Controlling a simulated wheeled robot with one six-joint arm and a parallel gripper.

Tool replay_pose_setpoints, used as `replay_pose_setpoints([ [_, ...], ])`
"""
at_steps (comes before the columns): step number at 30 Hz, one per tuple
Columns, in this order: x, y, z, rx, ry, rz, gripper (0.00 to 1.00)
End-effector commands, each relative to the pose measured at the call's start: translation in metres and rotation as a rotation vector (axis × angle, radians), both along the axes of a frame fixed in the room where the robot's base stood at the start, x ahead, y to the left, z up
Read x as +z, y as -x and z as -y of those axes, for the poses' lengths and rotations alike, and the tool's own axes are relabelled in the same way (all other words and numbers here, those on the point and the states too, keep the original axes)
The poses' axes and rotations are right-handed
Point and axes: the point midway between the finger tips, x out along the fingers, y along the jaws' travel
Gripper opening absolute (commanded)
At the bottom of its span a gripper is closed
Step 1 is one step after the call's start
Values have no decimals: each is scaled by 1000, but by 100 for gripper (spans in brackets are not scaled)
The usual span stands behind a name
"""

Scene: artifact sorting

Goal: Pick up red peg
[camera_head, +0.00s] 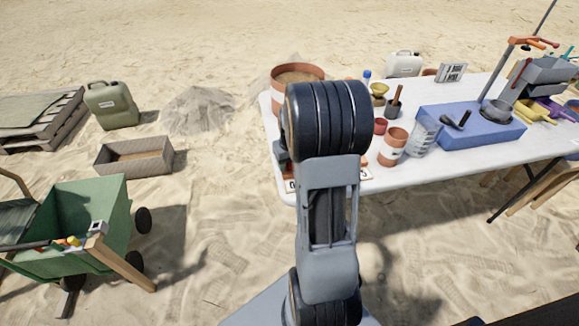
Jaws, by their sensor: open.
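I cannot clearly make out a red peg in this view. Small yellow and reddish items (72,241) lie at the front edge of the green cart on the left, too small to tell apart. A small red cup (380,126) stands on the white table. My own arm rises through the middle of the picture and hides the table's left front part. My gripper is not visible; the arm's thick dark joint blocks the view behind it.
The white table (440,165) holds a terracotta pot, several cups, a blue block (470,127) and a grey device on the right. The green cart (85,215), a wooden box (135,157), a jerrycan (111,104) and pallets stand on sand at left. Open sand lies between cart and table.

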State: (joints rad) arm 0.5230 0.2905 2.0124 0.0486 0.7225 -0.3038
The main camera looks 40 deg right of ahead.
Motion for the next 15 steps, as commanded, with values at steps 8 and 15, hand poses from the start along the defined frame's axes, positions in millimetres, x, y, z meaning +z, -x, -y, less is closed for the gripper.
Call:
replay_pose_setpoints([
  [8,0,0,0,0,0,0,43],
  [15,0,0,0,0,0,0,20],
])
